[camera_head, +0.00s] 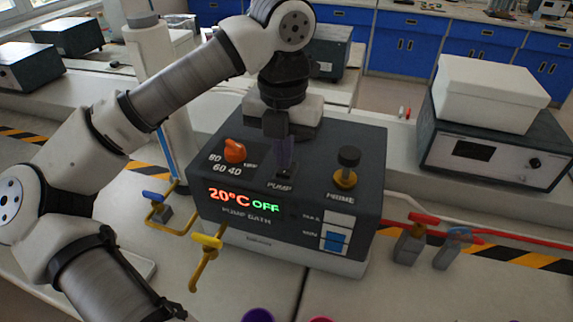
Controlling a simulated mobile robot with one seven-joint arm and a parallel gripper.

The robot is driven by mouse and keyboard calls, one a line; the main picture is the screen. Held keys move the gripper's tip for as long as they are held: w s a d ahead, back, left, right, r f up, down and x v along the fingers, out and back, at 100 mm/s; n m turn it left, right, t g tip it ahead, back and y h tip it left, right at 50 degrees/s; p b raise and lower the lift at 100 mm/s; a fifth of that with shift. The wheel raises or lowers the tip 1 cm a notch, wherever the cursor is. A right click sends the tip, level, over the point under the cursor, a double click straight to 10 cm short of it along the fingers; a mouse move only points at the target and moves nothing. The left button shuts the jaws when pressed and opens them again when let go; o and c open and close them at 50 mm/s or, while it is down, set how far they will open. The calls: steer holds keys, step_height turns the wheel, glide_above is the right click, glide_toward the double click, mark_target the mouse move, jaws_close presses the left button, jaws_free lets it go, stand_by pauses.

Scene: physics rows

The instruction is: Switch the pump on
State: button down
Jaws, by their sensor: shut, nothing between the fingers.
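The pump bath (262,238) is a dark box on the bench, with a red "20°C" and a green "OFF" lit on its front. The pump switch (283,176) is a small dark part on the sloped top panel, above the label "PUMP". My gripper (284,168) is shut and points down right at the switch. Its fingertips hide part of the switch, and I cannot tell whether they touch it. An orange temperature knob (234,151) is left of the switch. A black and brass prime plunger (346,168) is to its right.
Yellow pipes with a blue-handled valve (156,196) and a yellow-handled valve (207,242) stand at the left front. A white box (488,92) sits on another instrument at the right.

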mark_target(284, 173)
steer(key=shift+f+b, duration=0.85)
steer(key=shift+f, duration=0.05)
stand_by(0.7)
steer(key=shift+r+p, duration=2.15)
steer(key=shift+r, duration=1.4)
steer(key=shift+f, duration=0.1)
